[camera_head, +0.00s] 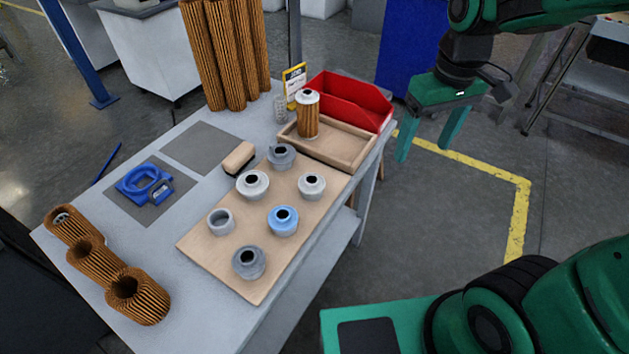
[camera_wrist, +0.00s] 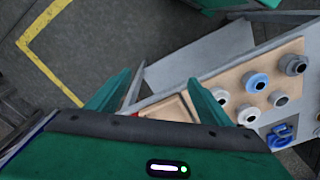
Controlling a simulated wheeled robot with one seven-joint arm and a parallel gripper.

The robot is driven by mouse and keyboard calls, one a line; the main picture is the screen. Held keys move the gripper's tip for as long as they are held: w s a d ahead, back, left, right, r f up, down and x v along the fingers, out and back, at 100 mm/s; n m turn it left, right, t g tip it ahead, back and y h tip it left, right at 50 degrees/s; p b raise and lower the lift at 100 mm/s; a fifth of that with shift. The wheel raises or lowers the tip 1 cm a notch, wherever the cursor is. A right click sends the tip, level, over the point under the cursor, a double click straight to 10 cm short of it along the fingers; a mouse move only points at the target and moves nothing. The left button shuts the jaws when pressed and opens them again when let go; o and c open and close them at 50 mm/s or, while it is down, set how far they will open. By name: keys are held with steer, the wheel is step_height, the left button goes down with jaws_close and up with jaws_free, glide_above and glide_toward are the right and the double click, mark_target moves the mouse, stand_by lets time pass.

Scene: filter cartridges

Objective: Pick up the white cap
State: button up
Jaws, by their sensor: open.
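A white cap (camera_head: 252,184) with a dark central opening stands on the tan board (camera_head: 205,243), in the middle of the row farther from my arm. A similar pale grey-white cap (camera_head: 311,186) stands to its right. The white cap also shows small in the wrist view (camera_wrist: 278,98), right of the fingers. My gripper (camera_head: 425,148) is open and empty, hanging over the floor right of the table, well away from the caps. Its two green fingers show apart in the wrist view (camera_wrist: 160,95).
A blue cap (camera_head: 283,221), dark grey caps (camera_head: 248,262) (camera_head: 281,155) and a grey ring-like cap (camera_head: 220,221) share the board. A wooden tray (camera_head: 353,150) with a capped cartridge (camera_head: 308,118) and a red bin (camera_head: 350,98) stand behind.

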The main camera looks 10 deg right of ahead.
steer(key=w+a+n, duration=0.3)
steer(key=a+n, duration=0.1)
steer(key=a, duration=0.6)
steer(key=n+y, duration=0.1)
steer(key=n, duration=0.2)
glide_toward(312, 179)
steer(key=shift+a+f, duration=0.3)
steer(key=shift+f, duration=0.7)
steer(key=shift+w+a+f, duration=0.1)
steer(key=shift+w+f, duration=0.05)
steer(key=shift+f, duration=1.45)
steer(key=shift+w+f, duration=0.15)
steer(key=shift+f, duration=1.45)
steer(key=shift+c, duration=0.2)
steer(key=c, duration=1.1)
